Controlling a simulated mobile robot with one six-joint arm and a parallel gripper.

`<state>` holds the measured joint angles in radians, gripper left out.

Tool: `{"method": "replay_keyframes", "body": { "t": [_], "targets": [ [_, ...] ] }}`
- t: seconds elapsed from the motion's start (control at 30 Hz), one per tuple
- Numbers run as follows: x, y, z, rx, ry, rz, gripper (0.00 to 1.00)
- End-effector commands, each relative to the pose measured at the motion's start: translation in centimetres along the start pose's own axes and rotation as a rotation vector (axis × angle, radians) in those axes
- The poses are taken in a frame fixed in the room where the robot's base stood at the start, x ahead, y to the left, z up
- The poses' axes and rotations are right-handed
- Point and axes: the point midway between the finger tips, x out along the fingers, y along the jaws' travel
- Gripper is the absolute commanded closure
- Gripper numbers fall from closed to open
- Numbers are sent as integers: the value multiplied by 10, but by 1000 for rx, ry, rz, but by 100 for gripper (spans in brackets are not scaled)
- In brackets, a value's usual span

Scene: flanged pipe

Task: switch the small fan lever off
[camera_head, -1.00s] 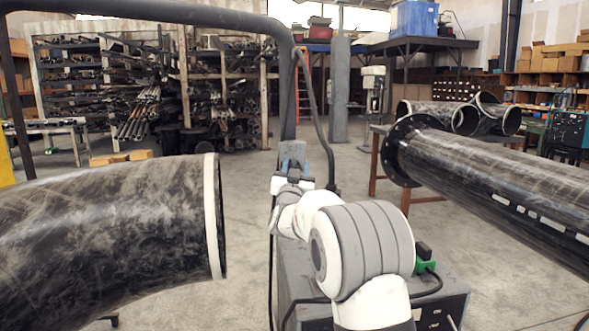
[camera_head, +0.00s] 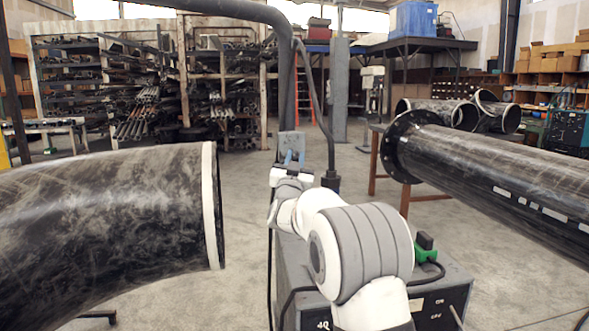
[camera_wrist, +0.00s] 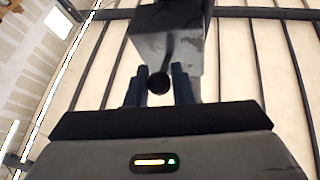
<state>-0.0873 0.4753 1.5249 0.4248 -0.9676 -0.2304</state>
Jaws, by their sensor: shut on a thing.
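A small dark lever with a round black knob (camera_wrist: 159,83) shows in the wrist view. It hangs from a dark, shiny box (camera_wrist: 170,45). My gripper (camera_wrist: 161,84) has a finger on each side of the knob and is shut on the lever. In the head view my gripper (camera_head: 291,150) reaches away from me, in front of the dark upright pipe. The lever cannot be made out in the head view. Whether it stands at on or off cannot be told.
A large black pipe elbow (camera_head: 110,225) is at the left, and a long flanged pipe (camera_head: 490,180) at the right. A grey cabinet (camera_head: 440,299) with a green-and-black fitting (camera_head: 426,249) stands below my arm. A thick dark pipe (camera_head: 287,95) rises behind my gripper. Open floor (camera_head: 345,165) lies beyond.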

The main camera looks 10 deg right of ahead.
Motion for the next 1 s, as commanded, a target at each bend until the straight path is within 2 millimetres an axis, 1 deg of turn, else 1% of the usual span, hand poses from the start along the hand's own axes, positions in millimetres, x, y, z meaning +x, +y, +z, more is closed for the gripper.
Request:
{"method": "replay_keyframes", "body": {
  "t": [0.03, 0.3, 0.63, 0.67, 0.9, 1.0],
  "targets": [
    [-3, 1, 7, 5, 19, -1, 100],
    [-2, 0, 5, 21, 74, -6, 100],
    [-1, -1, 4, 22, 77, -6, 100],
    [-1, -1, 4, 22, 77, -6, 78],
    [-1, -1, 4, 22, 76, -7, 58],
    [-1, -1, 4, 22, 76, -7, 58]
  ]
}}
